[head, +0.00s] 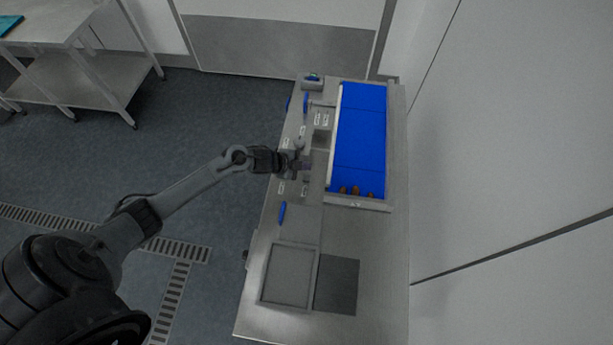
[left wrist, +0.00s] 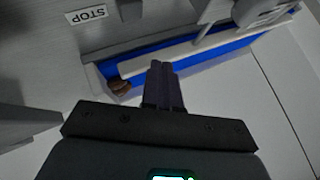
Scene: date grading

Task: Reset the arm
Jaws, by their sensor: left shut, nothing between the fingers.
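My left arm reaches in from the left in the head view. Its gripper (head: 304,165) is over the steel table (head: 385,270), beside the left edge of the blue-lined tray. In the left wrist view the gripper (left wrist: 163,75) has its fingers together with nothing between them. The blue-lined tray (head: 362,125) also shows in the left wrist view (left wrist: 205,52). Several brown dates (head: 356,191) lie at its near end, and a brown date shows at the tray's end in the left wrist view (left wrist: 120,86). My right gripper is in neither view.
A grey square tray (head: 288,275) and a dark flat plate (head: 337,286) lie on the near part of the table. A blue-handled tool (head: 282,212) lies near the left edge. Small labels and containers stand along the tray's left side. A steel shelf (head: 85,75) stands far left.

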